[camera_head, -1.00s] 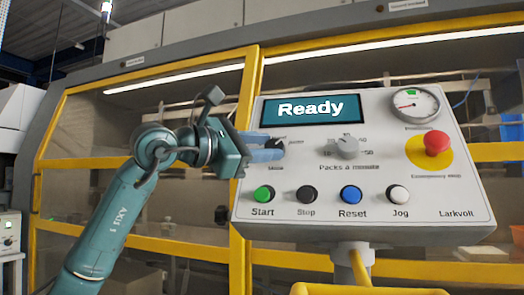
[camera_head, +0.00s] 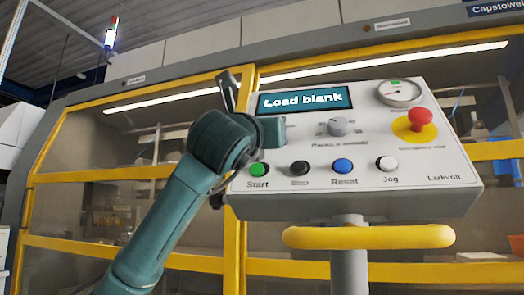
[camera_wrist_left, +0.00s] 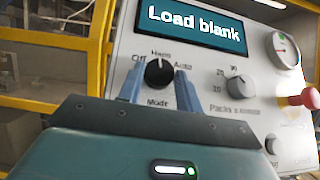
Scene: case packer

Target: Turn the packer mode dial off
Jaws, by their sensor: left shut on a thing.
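The mode dial (camera_wrist_left: 159,73) is a black knob on the control panel, with Off, Hand and Auto marked around it. Its white mark points up, towards Hand. My left gripper (camera_wrist_left: 160,88) has its two blue fingers on either side of the dial and is shut on it. In the head view my left gripper (camera_head: 269,131) is at the panel's left side, and the wrist hides the dial there. The display (camera_head: 305,101) reads "Load blank". My right gripper is not in view.
The packs a minute knob (camera_head: 338,127) is right of the dial. The red emergency stop (camera_head: 420,118) is farther right. Start (camera_head: 259,169), Reset (camera_head: 343,166) and other buttons line the lower panel. A yellow rail (camera_head: 370,237) runs below.

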